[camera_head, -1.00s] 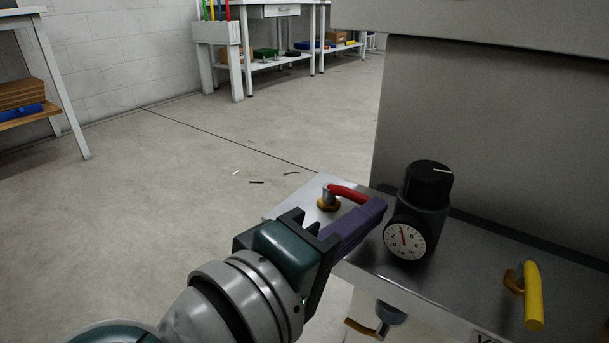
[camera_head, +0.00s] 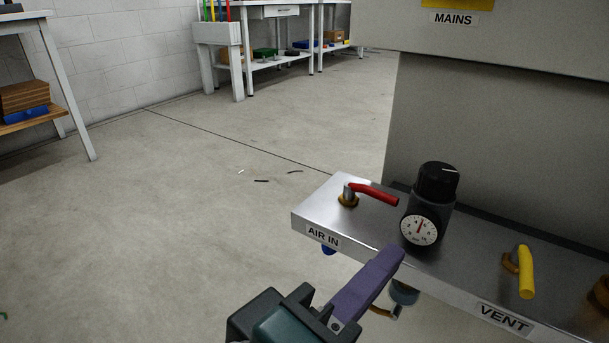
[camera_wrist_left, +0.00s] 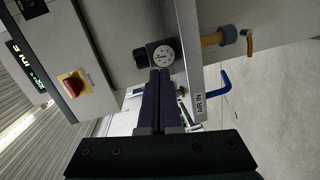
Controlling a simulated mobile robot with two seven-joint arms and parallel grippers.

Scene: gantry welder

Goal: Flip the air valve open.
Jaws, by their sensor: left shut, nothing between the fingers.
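The air valve's red lever (camera_head: 374,194) sits on the left end of the metal panel (camera_head: 318,215), above the AIR IN label (camera_head: 323,237). Its brass base is at the left and the lever points right, towards the regulator. My left gripper (camera_head: 398,255) is shut and empty, its purple fingers in front of the panel's front edge, below the gauge and apart from the red lever. In the left wrist view the shut fingers (camera_wrist_left: 160,74) point towards the gauge (camera_wrist_left: 164,55); I cannot make out the red lever there. My right gripper is out of view.
A black regulator with a round gauge (camera_head: 419,229) stands right of the red lever. A yellow lever (camera_head: 525,272) is farther right above the VENT label (camera_head: 505,317). The machine's grey wall (camera_head: 490,150) rises behind. Open floor (camera_head: 180,230) lies left.

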